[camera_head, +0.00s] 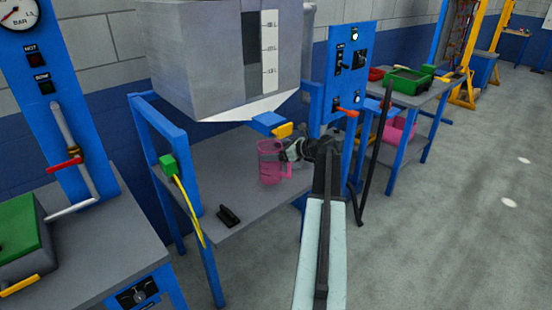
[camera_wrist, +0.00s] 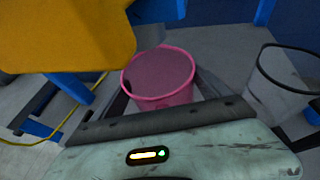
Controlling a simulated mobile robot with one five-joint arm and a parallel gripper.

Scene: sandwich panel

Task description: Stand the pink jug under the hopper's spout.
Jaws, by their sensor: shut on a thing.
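The pink jug (camera_head: 270,164) is upright at the grey bench, below the hopper (camera_head: 205,55). My gripper (camera_head: 290,160) is shut on the jug at its right side, where the handle is. In the wrist view the jug (camera_wrist: 162,78) is seen from above, its round mouth open, with the gripper body hiding its lower part. The hopper's white funnel (camera_head: 245,110) ends above the jug in a blue piece (camera_head: 268,123) with a yellow handle (camera_head: 283,130). I cannot tell if the jug's base touches the bench or is exactly centred below the spout.
The yellow handle looms close in the wrist view (camera_wrist: 65,35). A clear, dark-rimmed container (camera_wrist: 280,85) stands right of the jug there. A black object (camera_head: 229,215) lies on the bench front. A blue control panel (camera_head: 350,70) with an orange lever stands right of the hopper.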

